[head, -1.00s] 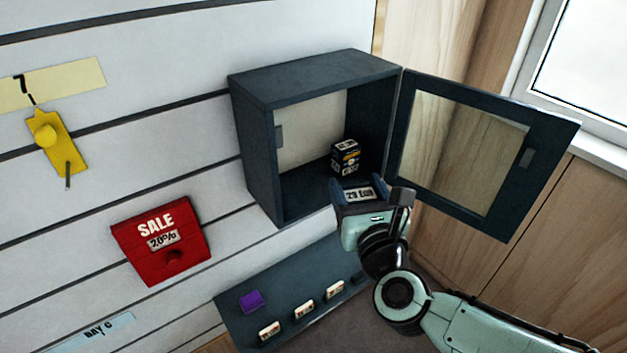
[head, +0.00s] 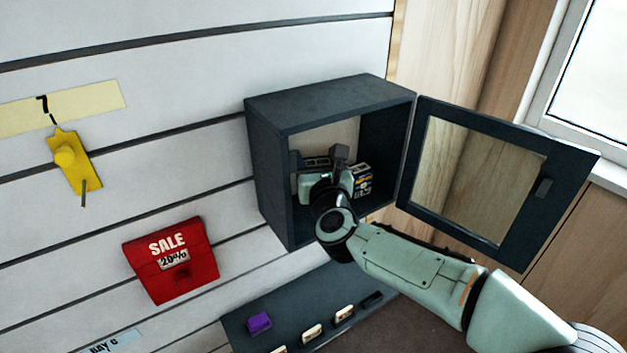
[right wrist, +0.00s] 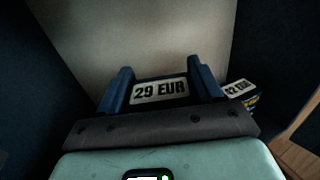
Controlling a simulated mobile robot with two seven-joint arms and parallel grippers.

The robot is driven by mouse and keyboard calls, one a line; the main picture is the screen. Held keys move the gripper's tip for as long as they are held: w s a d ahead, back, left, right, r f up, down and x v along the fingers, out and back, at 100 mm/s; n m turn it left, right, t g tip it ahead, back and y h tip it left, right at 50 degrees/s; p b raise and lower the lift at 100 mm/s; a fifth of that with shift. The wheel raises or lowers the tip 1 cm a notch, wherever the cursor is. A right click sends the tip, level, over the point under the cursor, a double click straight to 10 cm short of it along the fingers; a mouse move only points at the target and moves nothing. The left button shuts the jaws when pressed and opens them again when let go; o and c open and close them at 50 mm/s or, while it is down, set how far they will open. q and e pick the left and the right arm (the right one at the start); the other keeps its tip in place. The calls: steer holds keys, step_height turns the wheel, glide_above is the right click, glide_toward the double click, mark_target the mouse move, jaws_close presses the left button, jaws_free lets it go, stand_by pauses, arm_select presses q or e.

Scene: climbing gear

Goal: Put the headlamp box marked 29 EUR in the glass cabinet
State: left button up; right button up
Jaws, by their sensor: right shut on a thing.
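The headlamp box marked 29 EUR (right wrist: 160,92) is between the two blue fingers of my right gripper (right wrist: 163,86) in the right wrist view, its label facing the camera. In the head view, my right gripper (head: 320,163) is inside the dark glass cabinet (head: 266,165), shut on this box, which is mostly hidden behind the gripper. The cabinet's glass door (head: 417,150) stands wide open to the right. Whether the held box touches the cabinet floor cannot be told. My left gripper is not in view.
Another dark box (head: 363,181) stands inside the cabinet, close right of my gripper; its label in the right wrist view (right wrist: 239,88) seems to read 32 EUR. A dark shelf (head: 290,312) lies below.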

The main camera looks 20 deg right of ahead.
steer(key=shift+w+f+b, duration=0.3)
steer(key=shift+w+f, duration=0.25)
steer(key=shift+f, duration=0.35)
step_height(320, 180, down, 4)
steer(key=shift+s+f+b, duration=0.1)
steer(key=shift+f+b, duration=0.05)
steer(key=shift+b, duration=0.45)
steer(key=shift+w+f, duration=0.2)
steer(key=shift+f, duration=0.25)
steer(key=shift+f, duration=0.1)
steer(key=o, duration=0.9)
steer(key=shift+a, duration=0.1)
steer(key=shift+o, duration=0.2)
